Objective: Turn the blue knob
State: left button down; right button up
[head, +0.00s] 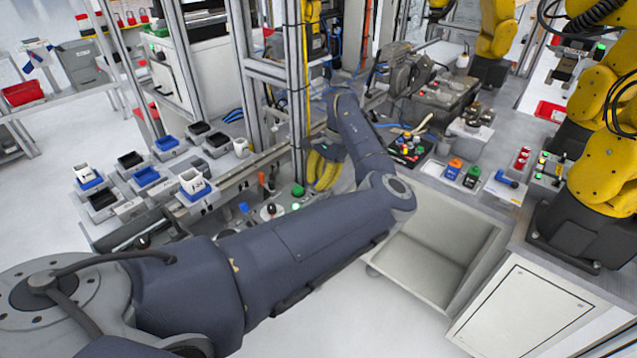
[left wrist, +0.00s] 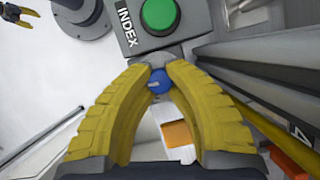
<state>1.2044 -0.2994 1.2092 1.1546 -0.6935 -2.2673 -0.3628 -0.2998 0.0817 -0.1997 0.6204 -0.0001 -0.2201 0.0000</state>
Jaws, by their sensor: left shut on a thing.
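My left gripper (left wrist: 160,72) has its two yellow fingers closed in around the small round blue knob (left wrist: 159,84) in the left wrist view. The knob sits between the fingertips, just below the box with the INDEX label and a green button (left wrist: 158,14). In the head view my left gripper (head: 320,172) reaches down beside the metal post, and the knob is hidden there. A small yellow and black shape at the upper left of the left wrist view may be my right gripper (left wrist: 16,14); it is too small to read its fingers.
A lit green button (head: 298,191) and a black-topped knob (head: 272,209) are close to the gripper in the head view. An open grey bin (head: 430,262) lies to the right, and several small trays stand left.

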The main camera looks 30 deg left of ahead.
pick_arm(q)
jog(key=shift+s, duration=0.15)
dwell(0.8)
jog(key=c, duration=1.2)
grip_release()
jog(key=shift+o, duration=0.2)
jog(key=v, duration=1.2)
jog(key=a+v, duration=0.1)
jog(key=v, duration=0.4)
jog(key=x, duration=1.1)
jog(key=d+x, duration=0.1)
jog(key=x, duration=0.4)
jog(key=shift+s+f, duration=0.1)
jog(key=shift+f, duration=0.35)
